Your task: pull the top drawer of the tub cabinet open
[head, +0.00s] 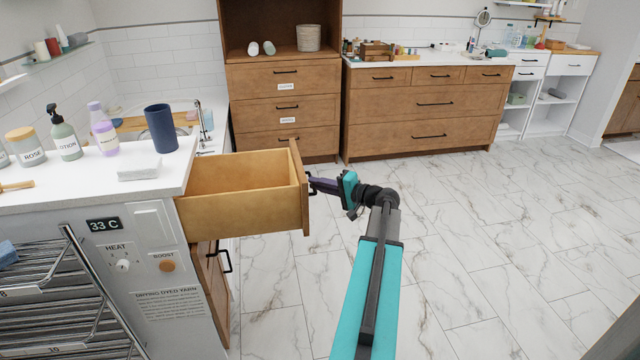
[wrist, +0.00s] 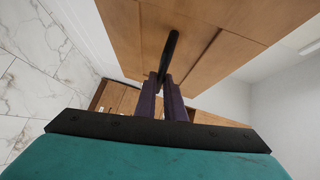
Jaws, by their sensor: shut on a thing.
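The top drawer (head: 245,207) of the tub cabinet is pulled well out, and its light wooden inside shows empty in the head view. Its front panel (head: 299,188) faces right, toward my arm. My gripper (head: 314,185) is at the outer face of that panel. In the wrist view the gripper's purple fingers (wrist: 167,98) are shut on the dark bar handle (wrist: 169,52) of the wooden drawer front (wrist: 205,30). The handle is mostly hidden by the gripper in the head view.
A white counter (head: 95,190) above the drawer holds a blue cup (head: 160,128), several bottles and a white block (head: 138,173). A lower cabinet front (head: 210,285) with a black handle is below. Marble floor (head: 480,240) is clear to the right.

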